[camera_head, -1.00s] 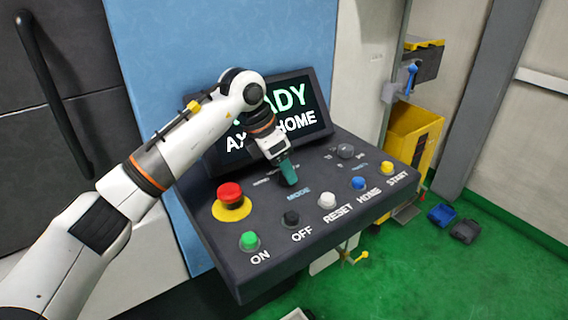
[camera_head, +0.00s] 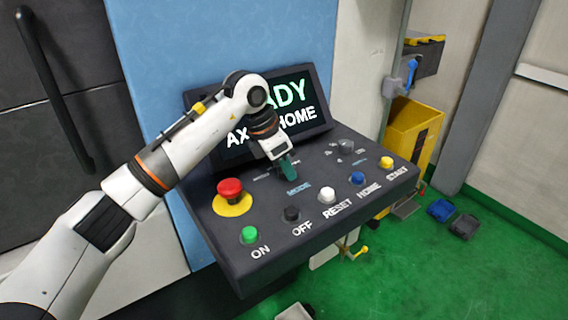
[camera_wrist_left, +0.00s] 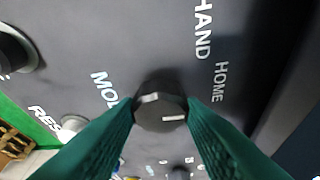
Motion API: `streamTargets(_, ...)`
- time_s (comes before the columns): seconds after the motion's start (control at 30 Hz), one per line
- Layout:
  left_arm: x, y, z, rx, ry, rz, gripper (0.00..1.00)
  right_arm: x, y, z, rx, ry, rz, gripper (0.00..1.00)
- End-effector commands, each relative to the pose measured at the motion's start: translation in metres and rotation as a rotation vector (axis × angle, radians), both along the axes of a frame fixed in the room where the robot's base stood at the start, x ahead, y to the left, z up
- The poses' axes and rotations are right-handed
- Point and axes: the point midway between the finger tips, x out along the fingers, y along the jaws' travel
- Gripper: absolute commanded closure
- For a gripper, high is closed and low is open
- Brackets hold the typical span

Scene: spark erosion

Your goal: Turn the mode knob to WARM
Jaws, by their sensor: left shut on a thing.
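The mode knob (camera_wrist_left: 160,112) is a dark round knob with white marks on its face, seen in the left wrist view. My left gripper (camera_head: 289,169) reaches down to the panel just above the MODE label, and its teal fingers hide the knob in the head view. In the left wrist view the fingers of my left gripper (camera_wrist_left: 161,104) are shut on the knob, one on each side. The labels HAND and HOME stand beside the knob. I cannot make out a WARM label. My right gripper is not in view.
The sloped control panel (camera_head: 270,215) also carries a red emergency button (camera_head: 230,190), a green ON button (camera_head: 249,235), several other buttons and a second dark knob (camera_head: 346,146). A screen (camera_head: 300,100) stands behind, partly covered by my left arm.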

Motion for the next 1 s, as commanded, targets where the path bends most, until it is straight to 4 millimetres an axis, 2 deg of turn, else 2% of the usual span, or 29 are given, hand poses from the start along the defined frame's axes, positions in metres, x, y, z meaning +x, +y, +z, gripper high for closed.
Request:
streamTargets(0.17, 0.0013, 0.0013, 0.0004, 0.001, -0.001, -0.073, 0.87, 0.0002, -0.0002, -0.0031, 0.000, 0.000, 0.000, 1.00)
streamTargets(0.47, 0.0033, 0.0016, 0.0013, 0.002, -0.002, -0.309, 0.87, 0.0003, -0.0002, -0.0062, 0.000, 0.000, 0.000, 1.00)
streamTargets(1.0, 0.0056, 0.0007, 0.0029, 0.000, -0.003, -0.692, 0.87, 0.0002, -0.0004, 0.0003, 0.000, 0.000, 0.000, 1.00)
